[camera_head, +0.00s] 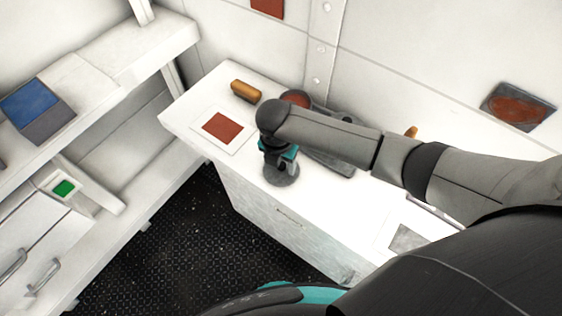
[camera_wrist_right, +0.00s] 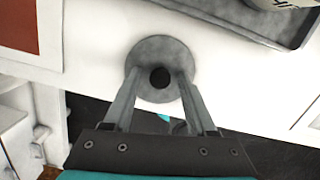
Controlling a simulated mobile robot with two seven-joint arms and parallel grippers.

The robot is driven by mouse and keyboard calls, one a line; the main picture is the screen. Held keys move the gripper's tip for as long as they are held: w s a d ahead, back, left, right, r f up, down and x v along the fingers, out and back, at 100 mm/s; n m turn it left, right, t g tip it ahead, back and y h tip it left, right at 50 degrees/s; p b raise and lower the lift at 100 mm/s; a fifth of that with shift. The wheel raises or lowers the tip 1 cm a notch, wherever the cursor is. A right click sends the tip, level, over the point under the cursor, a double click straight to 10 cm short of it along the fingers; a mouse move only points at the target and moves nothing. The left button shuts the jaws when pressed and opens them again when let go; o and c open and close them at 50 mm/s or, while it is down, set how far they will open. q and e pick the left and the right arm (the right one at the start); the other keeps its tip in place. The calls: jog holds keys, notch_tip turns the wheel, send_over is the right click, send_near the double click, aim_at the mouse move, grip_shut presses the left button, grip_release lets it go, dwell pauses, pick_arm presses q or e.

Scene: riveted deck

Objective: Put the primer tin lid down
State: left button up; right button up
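The primer tin lid (camera_head: 282,175) is a round grey disc below my right gripper (camera_head: 279,163), near the counter's front edge. In the right wrist view the lid (camera_wrist_right: 160,50) faces the camera, with a dark round knob at its middle. The two fingers of my right gripper (camera_wrist_right: 160,76) stand on either side of the knob and appear shut on it. The lid's near edge shows against the dark floor past the counter edge, so it seems held above the counter. An open tin with red-brown contents (camera_head: 295,97) is partly hidden behind my right arm. My left gripper is not in view.
The white counter (camera_head: 190,108) carries a card with a red-brown square (camera_head: 222,128), an orange-brown roll (camera_head: 245,90) and a dark grey tray (camera_head: 333,160) partly under my arm. A pale sheet with a grey square (camera_head: 407,238) lies at right. Shelves stand at left.

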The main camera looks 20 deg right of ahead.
aim_at(279, 175)
notch_tip(279, 175, up, 12)
jog(key=s+a+p, duration=0.1)
jog(key=shift+p, duration=0.4)
jog(key=shift+s, duration=0.1)
dwell(0.6)
